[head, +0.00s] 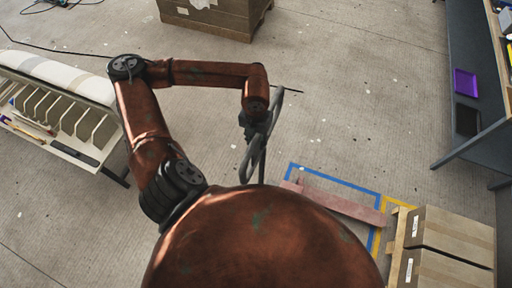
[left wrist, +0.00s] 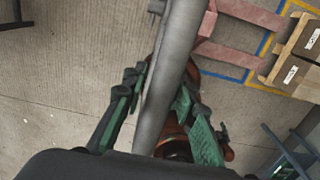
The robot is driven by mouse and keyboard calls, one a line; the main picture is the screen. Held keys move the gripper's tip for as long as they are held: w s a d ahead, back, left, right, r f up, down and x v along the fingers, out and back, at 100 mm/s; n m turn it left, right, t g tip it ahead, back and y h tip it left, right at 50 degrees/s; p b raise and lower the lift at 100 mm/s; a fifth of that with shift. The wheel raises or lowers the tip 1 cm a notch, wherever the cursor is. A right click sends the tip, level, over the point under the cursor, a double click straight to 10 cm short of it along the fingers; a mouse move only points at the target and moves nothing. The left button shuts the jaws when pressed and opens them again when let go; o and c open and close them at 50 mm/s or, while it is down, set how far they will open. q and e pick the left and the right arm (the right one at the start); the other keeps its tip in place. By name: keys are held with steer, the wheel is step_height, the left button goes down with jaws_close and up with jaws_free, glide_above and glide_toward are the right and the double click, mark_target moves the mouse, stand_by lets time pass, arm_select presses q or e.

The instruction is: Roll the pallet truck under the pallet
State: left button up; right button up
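The pallet truck's red forks (head: 345,205) lie low on the floor and point right; they also show in the left wrist view (left wrist: 228,56). Its grey loop handle (head: 257,150) rises toward my left gripper (head: 256,126). In the left wrist view, the grey handle bar (left wrist: 168,85) runs between the green-padded fingers, which close in on both sides of it. The wooden pallet (head: 396,236) bears brown boxes (head: 452,232) at the lower right. The fork tips are close to its near side, not visibly under it. My body hides much of the truck.
Blue tape (head: 330,177) and yellow tape (head: 386,205) mark the floor around the forks. A dark workbench (head: 470,70) stands right, a white rack (head: 65,115) left, and another loaded pallet (head: 215,15) at the back. The middle floor is clear.

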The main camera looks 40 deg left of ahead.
mark_target(256, 150)
arm_select(q)
step_height(256, 150, down, 7)
steer(key=shift+f+p, duration=0.1)
steer(key=shift+p, duration=0.55)
jaws_close()
stand_by(0.6)
